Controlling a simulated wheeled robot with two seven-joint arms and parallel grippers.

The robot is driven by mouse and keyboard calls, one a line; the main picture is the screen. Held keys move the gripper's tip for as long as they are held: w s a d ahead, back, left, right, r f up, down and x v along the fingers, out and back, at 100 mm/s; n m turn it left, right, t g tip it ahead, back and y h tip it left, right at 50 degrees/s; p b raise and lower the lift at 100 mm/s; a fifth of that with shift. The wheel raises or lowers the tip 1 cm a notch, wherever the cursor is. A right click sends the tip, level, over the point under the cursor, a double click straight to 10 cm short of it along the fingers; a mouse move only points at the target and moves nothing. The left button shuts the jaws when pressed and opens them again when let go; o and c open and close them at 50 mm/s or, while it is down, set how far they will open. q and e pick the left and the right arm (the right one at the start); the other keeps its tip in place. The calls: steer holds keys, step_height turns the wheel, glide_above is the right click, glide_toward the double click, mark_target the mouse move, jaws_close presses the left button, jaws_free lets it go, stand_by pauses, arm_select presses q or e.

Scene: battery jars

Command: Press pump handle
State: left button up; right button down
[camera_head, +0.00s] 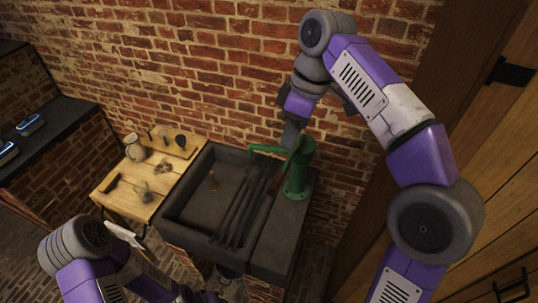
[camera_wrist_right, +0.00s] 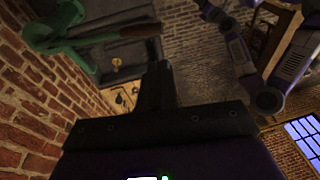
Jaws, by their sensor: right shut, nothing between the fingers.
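The green pump (camera_head: 299,170) stands upright on the stone ledge at the right side of the sink, with its spout pointing left over the basin. In the right wrist view the pump (camera_wrist_right: 62,32) is at the upper left, and its brown handle (camera_wrist_right: 138,30) reaches out to the right. My right gripper (camera_head: 291,137) is shut and empty, pointing down close above the pump top; I cannot tell whether it touches. Its closed fingers (camera_wrist_right: 156,85) show in the wrist view, below the handle in the picture. My left arm is at the lower left; its gripper does not show clearly.
The dark stone sink (camera_head: 188,222) has ribs on its right side and a small brass-coloured item (camera_head: 213,181) in the basin. A wooden table (camera_head: 122,198) with a jug (camera_head: 134,148) and tools is to its left. The brick wall is close behind the pump.

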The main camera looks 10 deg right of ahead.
steer(key=shift+s, duration=0.75)
steer(key=b, duration=0.3)
glide_toward(272, 190)
steer(key=x, duration=0.7)
arm_select(q)
steer(key=shift+s+f, duration=0.2)
steer(key=shift+f, duration=0.4)
steer(key=shift+s+f, duration=0.2)
steer(key=shift+f, duration=0.35)
steer(key=shift+f, duration=0.1)
